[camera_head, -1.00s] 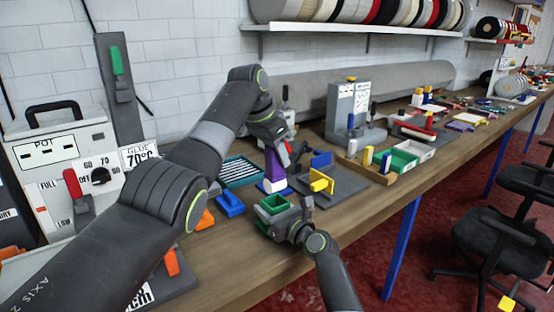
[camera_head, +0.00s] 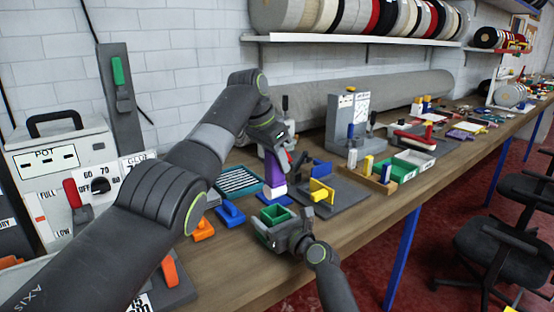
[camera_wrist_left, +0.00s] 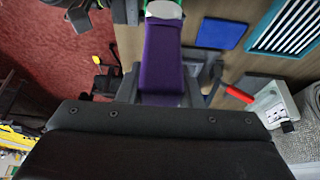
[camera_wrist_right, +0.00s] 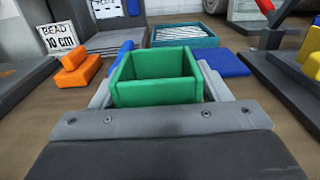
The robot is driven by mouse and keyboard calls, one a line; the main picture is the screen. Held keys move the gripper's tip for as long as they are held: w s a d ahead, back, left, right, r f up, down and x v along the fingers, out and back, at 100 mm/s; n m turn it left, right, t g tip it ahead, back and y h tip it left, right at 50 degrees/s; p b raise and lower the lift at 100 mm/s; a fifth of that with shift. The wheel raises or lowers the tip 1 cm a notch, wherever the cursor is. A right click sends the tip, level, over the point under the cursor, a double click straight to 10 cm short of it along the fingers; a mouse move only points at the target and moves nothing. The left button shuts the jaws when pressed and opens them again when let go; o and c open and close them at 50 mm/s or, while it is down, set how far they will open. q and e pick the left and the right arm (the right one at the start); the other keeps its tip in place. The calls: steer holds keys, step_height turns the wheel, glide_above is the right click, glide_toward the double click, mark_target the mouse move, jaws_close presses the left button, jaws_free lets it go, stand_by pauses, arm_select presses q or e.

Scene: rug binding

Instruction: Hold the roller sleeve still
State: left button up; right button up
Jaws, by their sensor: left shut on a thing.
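My left gripper (camera_head: 275,142) is shut on an upright purple piece (camera_head: 274,170), which has a pale lower end (camera_head: 278,189) just over a blue pad. I take this piece for the roller sleeve, though no label shows. In the left wrist view the purple piece (camera_wrist_left: 163,60) lies between the fingers, its pale end away from the palm. My right gripper (camera_head: 285,228) has its fingers on both sides of a small open green box (camera_head: 274,214). In the right wrist view the green box (camera_wrist_right: 155,88) is level and looks empty. The box is in front of the purple piece, apart from it.
A teal tray of white rods (camera_head: 239,181), a blue block (camera_head: 230,213) and an orange block (camera_head: 203,229) lie to the left. A grey fixture with a yellow block (camera_head: 321,191) stands close on the right. The bench front edge is bare.

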steer(key=shift+o, duration=0.7)
steer(key=shift+s+d, duration=0.1)
